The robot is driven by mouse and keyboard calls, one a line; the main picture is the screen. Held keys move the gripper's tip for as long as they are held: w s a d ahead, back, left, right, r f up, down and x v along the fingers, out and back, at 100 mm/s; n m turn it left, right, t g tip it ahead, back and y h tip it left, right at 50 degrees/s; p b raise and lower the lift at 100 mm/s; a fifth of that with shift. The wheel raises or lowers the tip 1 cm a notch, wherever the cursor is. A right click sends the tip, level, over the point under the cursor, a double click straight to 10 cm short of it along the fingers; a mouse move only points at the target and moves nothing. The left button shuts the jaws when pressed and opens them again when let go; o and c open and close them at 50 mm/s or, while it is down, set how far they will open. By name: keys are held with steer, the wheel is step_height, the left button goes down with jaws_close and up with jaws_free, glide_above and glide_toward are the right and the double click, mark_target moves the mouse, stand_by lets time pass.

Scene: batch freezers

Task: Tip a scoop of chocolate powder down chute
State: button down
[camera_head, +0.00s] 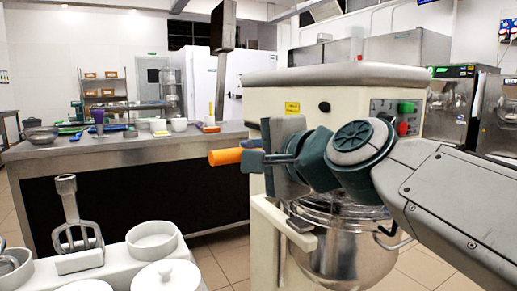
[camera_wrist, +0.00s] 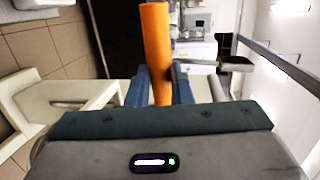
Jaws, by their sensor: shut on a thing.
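My gripper (camera_head: 262,160) is shut on an orange cylindrical handle (camera_head: 224,157) in front of the mixer. In the head view the handle sticks out to the left, roughly level. In the wrist view the handle (camera_wrist: 155,45) stands between the two blue-grey fingers of my gripper (camera_wrist: 160,88). I cannot make out a scoop bowl or any chocolate powder; whatever else belongs to the handle is hidden or out of view. A cream stand mixer (camera_head: 345,78) has a steel bowl (camera_head: 335,262) under a wire guard, partly behind my arm. I cannot pick out a chute for certain.
A steel counter (camera_head: 95,150) with pots and a post-mounted screen stands behind at left. A white cart surface (camera_head: 125,262) at lower left holds a beater (camera_head: 78,225) and white pots (camera_head: 152,240). Batch freezers (camera_head: 460,100) stand at right. Tiled floor (camera_head: 232,262) shows between.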

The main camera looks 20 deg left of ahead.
steer(key=shift+r+p, duration=0.15)
steer(key=shift+p, duration=0.15)
steer(key=p, duration=0.3)
steer(key=shift+r, duration=0.3)
steer(key=g+h+p, duration=0.1)
steer(key=p, duration=0.7)
steer(key=r+g+h+p, duration=0.1)
steer(key=h+p, duration=0.1)
steer(key=p, duration=0.7)
steer(key=shift+w+a+g+h, duration=0.15)
steer(key=shift+a+g+h, duration=0.05)
steer(key=shift+g+h, duration=0.1)
steer(key=h+p, duration=0.1)
steer(key=p, duration=0.4)
steer(key=g+h+p, duration=0.1)
steer(key=p, duration=0.4)
steer(key=g+p, duration=0.1)
steer(key=p, duration=0.4)
steer(key=shift+w+a+r+m+h, duration=0.25)
steer(key=shift+a+r+m+h, duration=0.05)
steer(key=shift+a+r+h, duration=0.1)
steer(key=h+p, duration=0.1)
steer(key=p, duration=0.3)
steer(key=g+p, duration=0.1)
steer(key=p, duration=0.3)
steer(key=g+h+p, duration=0.1)
steer(key=p, duration=0.3)
steer(key=shift+w+a+r+h, duration=0.25)
steer(key=shift+w+h, duration=0.05)
